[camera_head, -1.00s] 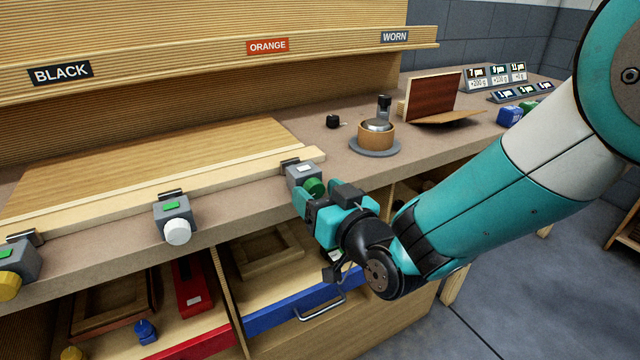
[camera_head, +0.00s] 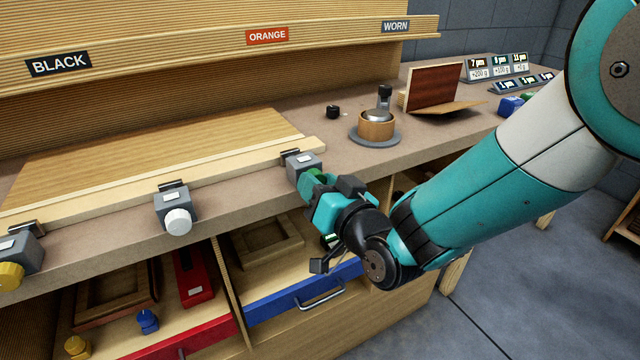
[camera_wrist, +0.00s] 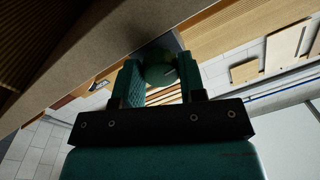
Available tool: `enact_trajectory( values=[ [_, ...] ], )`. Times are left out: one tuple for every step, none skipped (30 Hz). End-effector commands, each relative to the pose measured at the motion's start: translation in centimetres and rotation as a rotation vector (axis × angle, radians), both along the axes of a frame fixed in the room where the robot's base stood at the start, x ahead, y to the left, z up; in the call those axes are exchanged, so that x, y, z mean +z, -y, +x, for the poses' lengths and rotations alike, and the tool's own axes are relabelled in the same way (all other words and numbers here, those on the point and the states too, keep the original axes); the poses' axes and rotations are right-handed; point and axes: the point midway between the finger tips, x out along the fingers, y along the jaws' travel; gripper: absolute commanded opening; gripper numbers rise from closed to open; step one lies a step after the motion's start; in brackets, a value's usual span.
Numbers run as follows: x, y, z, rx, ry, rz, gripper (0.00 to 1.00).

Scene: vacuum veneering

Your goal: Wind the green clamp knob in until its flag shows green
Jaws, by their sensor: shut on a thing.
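The green clamp knob (camera_head: 316,174) sits on the front of a grey clamp block (camera_head: 304,168) at the bench edge, right of centre. The block's top flag (camera_head: 306,160) looks white, not green. My gripper (camera_head: 320,187) is shut on the green knob and hides most of it in the head view. In the wrist view the knob (camera_wrist: 160,70) sits between the two teal fingers of my gripper (camera_wrist: 160,82).
A clamp with a white knob (camera_head: 178,221) and one with a yellow knob (camera_head: 10,277) stand further left, both flags white. A pale bar (camera_head: 130,182) runs along the bench edge. Below are open drawers with red (camera_head: 190,340) and blue (camera_head: 290,303) fronts.

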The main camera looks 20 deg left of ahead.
Motion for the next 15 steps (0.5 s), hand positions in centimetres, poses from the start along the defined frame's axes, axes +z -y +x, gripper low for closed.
enact_trajectory(
  values=[
    [0.01,-0.03,-0.04,0.001,-0.001,0.001,0.14],
    [0.01,-0.03,-0.04,0.001,-0.001,0.001,0.14],
    [0.01,-0.03,-0.04,0.001,-0.001,0.001,0.14],
    [0.01,-0.04,-0.05,0.001,-0.001,0.001,0.14],
    [0.02,-0.03,-0.04,0.001,-0.001,0.001,0.14],
    [0.02,-0.03,-0.04,0.001,-0.001,0.001,0.14],
    [0.02,-0.03,-0.04,0.001,-0.001,0.001,0.42],
    [0.02,-0.03,-0.05,0.001,0.0,0.0,0.49],
    [0.02,-0.03,-0.05,0.001,0.0,0.0,0.58],
    [0.02,-0.03,-0.05,0.001,0.0,0.0,0.63],
    [0.02,-0.03,-0.04,0.001,0.0,0.0,0.63],
    [0.02,-0.03,-0.04,0.001,0.0,0.0,0.63],
    [0.02,-0.03,-0.04,0.001,0.0,0.0,0.63],
    [0.02,-0.03,-0.04,0.001,0.0,0.0,0.63],
    [0.01,-0.02,-0.03,0.001,0.001,0.0,0.63]
  ],
)
